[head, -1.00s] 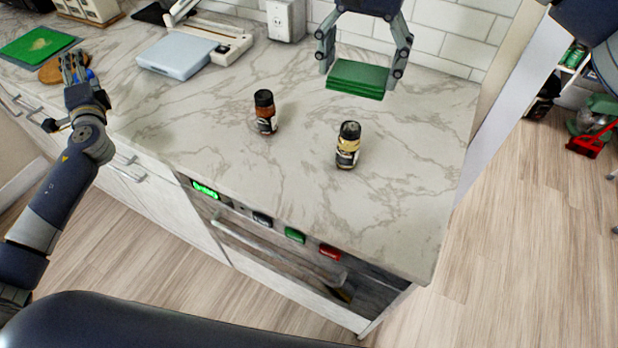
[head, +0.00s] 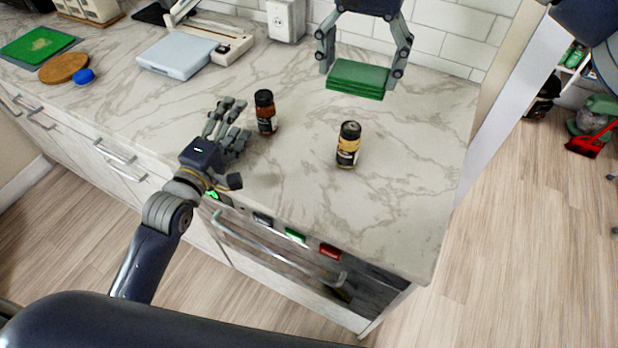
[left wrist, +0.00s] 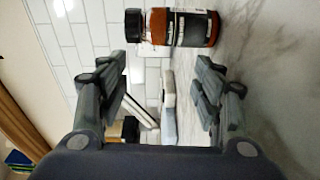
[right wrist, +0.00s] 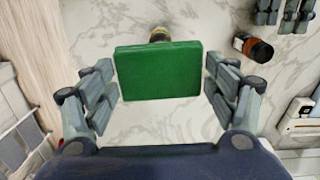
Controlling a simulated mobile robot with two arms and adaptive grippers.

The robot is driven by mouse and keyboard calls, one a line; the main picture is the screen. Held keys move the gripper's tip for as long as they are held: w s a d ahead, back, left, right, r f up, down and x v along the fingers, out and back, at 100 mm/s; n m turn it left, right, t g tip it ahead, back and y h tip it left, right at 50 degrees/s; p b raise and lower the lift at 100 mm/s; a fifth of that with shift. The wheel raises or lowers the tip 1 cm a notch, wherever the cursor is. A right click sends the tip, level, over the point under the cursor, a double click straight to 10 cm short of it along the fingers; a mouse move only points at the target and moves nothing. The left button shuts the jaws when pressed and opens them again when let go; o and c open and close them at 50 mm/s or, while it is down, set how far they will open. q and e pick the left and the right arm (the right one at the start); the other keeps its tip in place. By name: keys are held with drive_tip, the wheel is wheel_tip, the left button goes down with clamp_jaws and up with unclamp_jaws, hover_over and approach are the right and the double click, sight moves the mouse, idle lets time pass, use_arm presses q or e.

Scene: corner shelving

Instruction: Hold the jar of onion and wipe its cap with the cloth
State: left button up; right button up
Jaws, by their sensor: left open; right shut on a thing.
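Two small jars with black caps stand upright on the marble counter; I cannot read their labels to tell which is onion. The red-brown jar (head: 265,113) is on the left, and it shows lying sideways in the left wrist view (left wrist: 182,27). The pale yellowish jar (head: 348,147) is to its right; it is mostly hidden behind the cloth in the right wrist view (right wrist: 159,34). My left gripper (head: 228,112) is open and empty, just left of the red-brown jar and apart from it. My right gripper (head: 364,62) is shut on the folded green cloth (head: 357,79), behind the jars.
A blue-grey scale (head: 177,54) sits at the back left. A round wooden board (head: 63,68), a blue cap-like object (head: 84,76) and a green board (head: 37,45) are farther left. The counter's front edge has coloured buttons below it. The counter around the jars is clear.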

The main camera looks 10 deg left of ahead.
sight(342, 151)
use_arm(q)
drive_tip(key=s+d+n+h, duration=0.1)
drive_tip(key=s+d+n, duration=0.1)
drive_tip(key=d+n, duration=0.1)
drive_tip(key=s+d+n+h, duration=0.1)
drive_tip(key=d+n, duration=0.2)
drive_tip(key=s+d+n+h, duration=0.1)
drive_tip(key=s+d+n, duration=0.1)
drive_tip(key=d+n, duration=0.1)
drive_tip(key=shift+s+d+r, duration=0.2)
drive_tip(key=shift+s+r, duration=0.05)
drive_tip(key=shift+s, duration=0.1)
drive_tip(key=s+d+n+h, duration=0.1)
drive_tip(key=d, duration=0.1)
drive_tip(key=s+d+f+n+g+h, duration=0.1)
drive_tip(key=s+d+n, duration=0.1)
drive_tip(key=d, duration=0.1)
drive_tip(key=s+d+n+g+h, duration=0.1)
drive_tip(key=s+d+n, duration=0.1)
drive_tip(key=d, duration=0.1)
drive_tip(key=shift+s+d+f+h, duration=0.1)
drive_tip(key=shift+s+f+h, duration=0.05)
drive_tip(key=shift+f+h, duration=0.15)
drive_tip(key=shift+d, duration=0.2)
drive_tip(key=x, duration=1.1)
drive_tip(key=shift+w+d, duration=0.15)
drive_tip(key=shift+w, duration=0.2)
drive_tip(key=c, duration=1.2)
drive_tip(key=o, duration=1)
